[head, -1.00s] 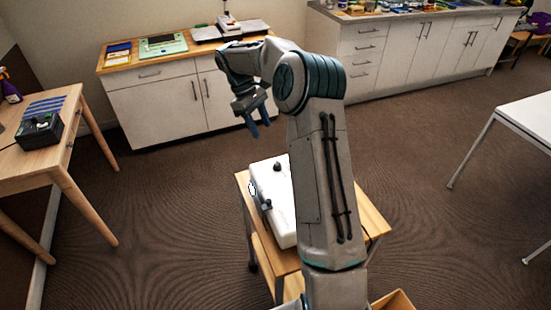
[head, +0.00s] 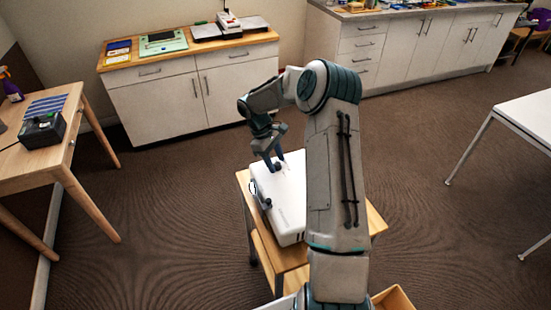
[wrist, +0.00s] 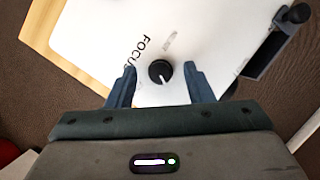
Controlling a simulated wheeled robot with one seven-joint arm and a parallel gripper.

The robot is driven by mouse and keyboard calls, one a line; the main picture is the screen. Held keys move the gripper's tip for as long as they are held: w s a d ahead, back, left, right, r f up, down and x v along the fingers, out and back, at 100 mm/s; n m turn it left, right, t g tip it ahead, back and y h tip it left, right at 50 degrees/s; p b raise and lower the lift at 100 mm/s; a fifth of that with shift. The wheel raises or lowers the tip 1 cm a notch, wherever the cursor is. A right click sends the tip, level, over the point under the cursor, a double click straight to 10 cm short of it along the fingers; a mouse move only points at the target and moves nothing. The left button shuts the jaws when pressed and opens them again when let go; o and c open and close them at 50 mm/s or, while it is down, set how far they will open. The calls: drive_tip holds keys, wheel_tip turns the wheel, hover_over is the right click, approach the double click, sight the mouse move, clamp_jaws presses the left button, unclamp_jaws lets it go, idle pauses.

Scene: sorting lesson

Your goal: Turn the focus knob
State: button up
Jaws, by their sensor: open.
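The focus knob (wrist: 160,71) is round and black with a pale pointer line, on the white top of a box-shaped device (wrist: 95,30) with "FOCUS" printed beside it. In the wrist view my gripper (wrist: 160,82) is open, with one blue-grey finger on each side of the knob and a gap on both sides. In the head view my gripper (head: 276,166) is over the far end of the white device (head: 283,200), and the fingers partly hide the knob. I cannot tell the exact height of the fingertips relative to the knob.
The device stands on a small wooden cart (head: 296,255). A black arm with a round knob (wrist: 295,14) sticks out from the device's side. A wooden table (head: 45,140) is at the left and a white table (head: 520,115) at the right. Open carpet lies between.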

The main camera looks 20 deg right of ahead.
drive_tip(key=shift+f, duration=0.15)
drive_tip(key=c, duration=1)
drive_tip(key=shift+m+b, duration=0.4)
drive_tip(key=shift+b, duration=0.15)
drive_tip(key=o, duration=1)
